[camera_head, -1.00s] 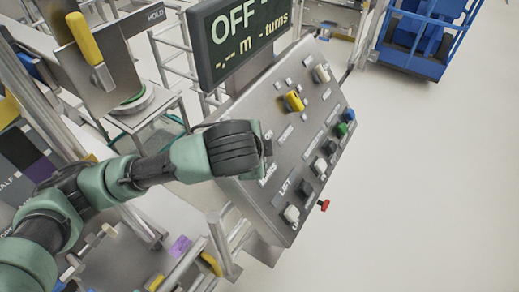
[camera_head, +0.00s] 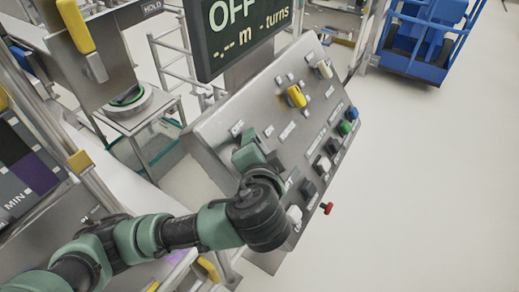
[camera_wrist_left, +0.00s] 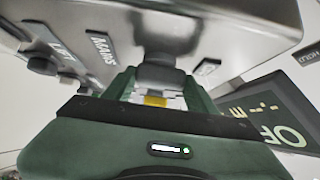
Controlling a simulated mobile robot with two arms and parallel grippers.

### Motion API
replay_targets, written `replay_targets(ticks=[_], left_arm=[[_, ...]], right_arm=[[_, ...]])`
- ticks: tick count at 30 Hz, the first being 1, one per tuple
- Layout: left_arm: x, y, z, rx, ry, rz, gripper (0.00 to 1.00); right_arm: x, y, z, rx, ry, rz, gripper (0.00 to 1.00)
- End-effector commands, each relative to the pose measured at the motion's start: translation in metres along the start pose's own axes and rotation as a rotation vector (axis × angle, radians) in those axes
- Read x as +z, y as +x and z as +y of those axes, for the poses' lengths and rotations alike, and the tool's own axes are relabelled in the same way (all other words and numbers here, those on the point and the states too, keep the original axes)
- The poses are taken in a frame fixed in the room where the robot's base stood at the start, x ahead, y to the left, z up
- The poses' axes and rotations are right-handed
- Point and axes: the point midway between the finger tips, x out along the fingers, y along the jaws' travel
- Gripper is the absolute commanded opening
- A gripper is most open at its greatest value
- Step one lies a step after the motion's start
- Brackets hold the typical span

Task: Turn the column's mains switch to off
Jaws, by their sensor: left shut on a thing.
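The mains switch (camera_wrist_left: 160,75) is a dark grey knob on the sloping steel control panel (camera_head: 215,125). In the left wrist view it sits between my fingers, by a plate marked MAINS (camera_wrist_left: 99,47). A small yellow part (camera_wrist_left: 155,101) shows just below it. My left gripper (camera_head: 248,152) is at the panel's left part and shut on the mains switch. In the head view the gripper covers the switch, and its exact turn position cannot be read. My right gripper is in neither view.
A display (camera_head: 245,35) above the panel reads OFF. A yellow knob (camera_head: 297,96), a white switch (camera_head: 294,214), green (camera_head: 345,127) and blue (camera_head: 352,113) buttons and a red knob (camera_head: 326,208) are on the panel. A blue cart (camera_head: 425,40) stands back right. The right floor is clear.

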Motion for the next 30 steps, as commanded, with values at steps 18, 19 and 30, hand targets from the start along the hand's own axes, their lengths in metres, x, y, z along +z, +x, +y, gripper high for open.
replay_targets(ticks=[18,19,30], left_arm=[[0.002,0.001,0.001,-0.01,-0.006,-0.006,0.78],[0.002,0.001,0.001,-0.01,-0.006,-0.006,0.78],[0.0,-0.01,0.002,-0.008,-0.007,0.0,0.78]], right_arm=[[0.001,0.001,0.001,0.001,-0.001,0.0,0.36],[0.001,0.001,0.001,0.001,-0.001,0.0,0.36],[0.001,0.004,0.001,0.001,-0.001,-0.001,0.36]])
